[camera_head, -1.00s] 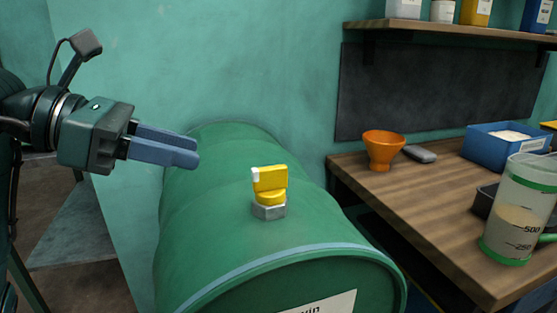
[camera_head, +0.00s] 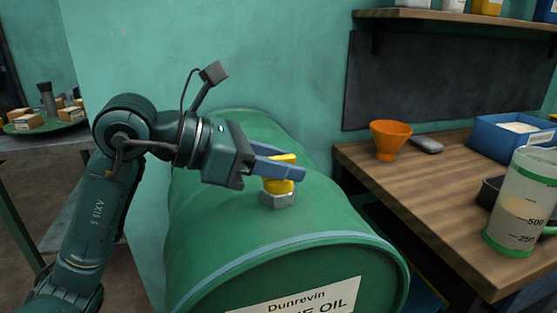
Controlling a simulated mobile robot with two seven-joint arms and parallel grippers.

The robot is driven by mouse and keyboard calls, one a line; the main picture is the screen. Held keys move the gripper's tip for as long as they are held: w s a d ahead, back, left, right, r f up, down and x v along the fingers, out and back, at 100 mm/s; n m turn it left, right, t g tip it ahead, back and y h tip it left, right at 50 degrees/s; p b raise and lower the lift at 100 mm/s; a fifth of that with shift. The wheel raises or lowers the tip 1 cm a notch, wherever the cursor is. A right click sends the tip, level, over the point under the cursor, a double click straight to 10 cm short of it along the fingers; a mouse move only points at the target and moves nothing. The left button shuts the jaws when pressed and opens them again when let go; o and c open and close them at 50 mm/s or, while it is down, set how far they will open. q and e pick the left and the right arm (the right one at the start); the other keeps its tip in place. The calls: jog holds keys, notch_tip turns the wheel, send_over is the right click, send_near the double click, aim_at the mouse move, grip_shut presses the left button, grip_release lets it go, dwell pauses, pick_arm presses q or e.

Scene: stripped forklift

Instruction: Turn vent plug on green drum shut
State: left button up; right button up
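The green drum (camera_head: 225,245) lies on its side, its labelled end facing me. The vent plug (camera_head: 283,186) stands upright on top of it, with a yellow handle and base above a grey hex collar (camera_head: 278,201). My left gripper (camera_head: 290,164) reaches in from the left at the plug's handle. One blue finger is behind the handle and one in front, with yellow showing between them. The front finger hides much of the handle. I cannot tell whether the fingers press on it. My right gripper is not in view.
A wooden bench (camera_head: 440,205) stands to the right with an orange funnel (camera_head: 390,140), a grey object (camera_head: 426,145), a blue bin (camera_head: 505,138) and a measuring jug (camera_head: 522,205). A shelf (camera_head: 455,18) hangs above. A table with small boxes (camera_head: 28,121) stands at the left.

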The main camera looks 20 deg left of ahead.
pick_arm(q)
jog(key=shift+c, duration=0.4)
grip_shut()
